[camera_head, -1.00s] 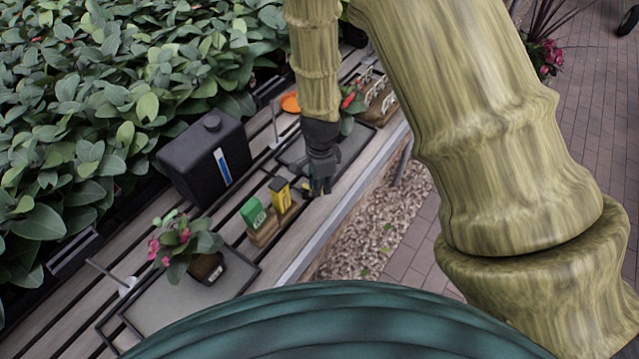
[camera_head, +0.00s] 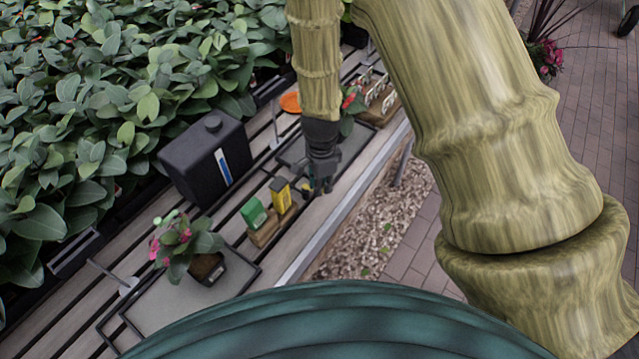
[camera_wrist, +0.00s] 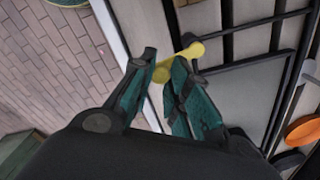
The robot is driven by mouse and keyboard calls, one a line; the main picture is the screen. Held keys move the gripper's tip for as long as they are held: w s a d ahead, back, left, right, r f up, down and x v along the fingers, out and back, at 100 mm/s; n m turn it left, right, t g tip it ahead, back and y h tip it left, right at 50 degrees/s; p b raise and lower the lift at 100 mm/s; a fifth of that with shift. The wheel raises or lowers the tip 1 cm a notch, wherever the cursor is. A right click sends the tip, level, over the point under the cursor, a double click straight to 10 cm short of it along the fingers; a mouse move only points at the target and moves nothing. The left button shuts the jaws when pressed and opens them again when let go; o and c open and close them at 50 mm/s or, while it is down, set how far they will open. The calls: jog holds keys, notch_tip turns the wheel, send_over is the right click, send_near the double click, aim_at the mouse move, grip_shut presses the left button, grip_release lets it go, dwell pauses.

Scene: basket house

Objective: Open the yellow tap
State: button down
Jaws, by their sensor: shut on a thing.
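The yellow tap (camera_wrist: 192,51) shows in the wrist view as a short bar with rounded ends. It lies between the tips of my two fingers, and part of it is hidden behind them. My gripper (camera_wrist: 164,66) is shut on it. In the head view my gripper (camera_head: 318,188) points down over the near edge of the slatted bench, just right of a small yellow box. The tap itself is mostly hidden there by the gripper.
A yellow box (camera_head: 280,196) and a green box (camera_head: 253,213) stand on wooden blocks left of my gripper. A black canister (camera_head: 200,165) stands behind them. A potted flower (camera_head: 206,268) sits on a tray. An orange disc (camera_head: 291,102) lies farther back.

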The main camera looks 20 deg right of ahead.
jog(key=n, duration=0.1)
jog(key=w+n+p, duration=0.1)
jog(key=n, duration=0.1)
jog(key=d+n, duration=0.1)
jog(key=shift+w, duration=0.35)
jog(key=n, duration=0.1)
jog(key=w+n, duration=0.1)
jog(key=n, duration=0.2)
jog(key=shift+w+d+p, duration=0.2)
jog(key=shift+w+p, duration=0.05)
jog(key=shift+p, duration=0.1)
jog(key=n, duration=0.1)
jog(key=w+n, duration=0.1)
jog(key=n, duration=0.2)
jog(key=shift+w+a+n, duration=0.2)
jog(key=shift+w+n, duration=0.1)
jog(key=shift+w, duration=0.1)
jog(key=shift+w+a+n, duration=0.2)
jog(key=shift+w+n, duration=0.1)
jog(key=shift+n, duration=0.5)
jog(key=shift+w+a+n, duration=0.15)
jog(key=shift+w+n, duration=0.15)
jog(key=shift+n, duration=0.5)
jog(key=c, duration=1.3)
grip_release()
jog(key=shift+a, duration=0.1)
jog(key=shift+c, duration=0.2)
jog(key=shift+r, duration=0.1)
